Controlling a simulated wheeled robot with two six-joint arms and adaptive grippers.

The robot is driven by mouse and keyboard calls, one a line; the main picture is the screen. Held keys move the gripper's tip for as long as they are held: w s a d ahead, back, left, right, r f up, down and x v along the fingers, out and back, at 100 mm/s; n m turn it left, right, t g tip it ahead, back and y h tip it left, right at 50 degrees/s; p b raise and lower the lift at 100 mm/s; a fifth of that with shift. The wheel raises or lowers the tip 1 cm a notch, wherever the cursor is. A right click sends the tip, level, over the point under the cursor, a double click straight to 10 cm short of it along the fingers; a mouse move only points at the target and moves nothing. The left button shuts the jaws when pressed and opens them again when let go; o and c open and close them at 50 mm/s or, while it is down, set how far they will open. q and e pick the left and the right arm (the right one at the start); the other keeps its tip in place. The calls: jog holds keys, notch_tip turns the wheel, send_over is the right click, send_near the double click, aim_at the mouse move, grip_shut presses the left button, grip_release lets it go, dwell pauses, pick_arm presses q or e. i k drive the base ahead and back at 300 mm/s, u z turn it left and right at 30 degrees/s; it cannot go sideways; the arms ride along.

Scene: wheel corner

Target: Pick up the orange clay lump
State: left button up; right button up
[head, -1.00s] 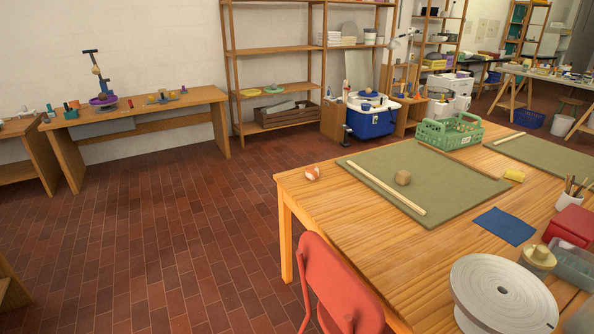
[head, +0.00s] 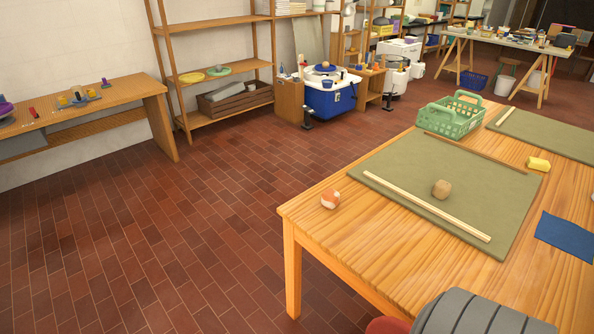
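A small rounded lump, orange with white patches (head: 330,198), rests on the wooden table (head: 350,235) near its left corner, left of the green mat. A brownish-tan lump (head: 441,189) sits on the mat. Neither of my grippers is in view.
The green mat (head: 410,163) holds a long wooden stick (head: 425,206). A green basket (head: 450,118), a yellow block (head: 538,164) and a blue cloth (head: 565,236) are on the table. A dark grey ribbed shape (head: 480,315) fills the lower right. The brick floor (head: 150,240) is clear.

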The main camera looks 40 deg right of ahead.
aim_at(330, 198)
jog(key=i, duration=1.45)
jog(key=z, duration=4.05)
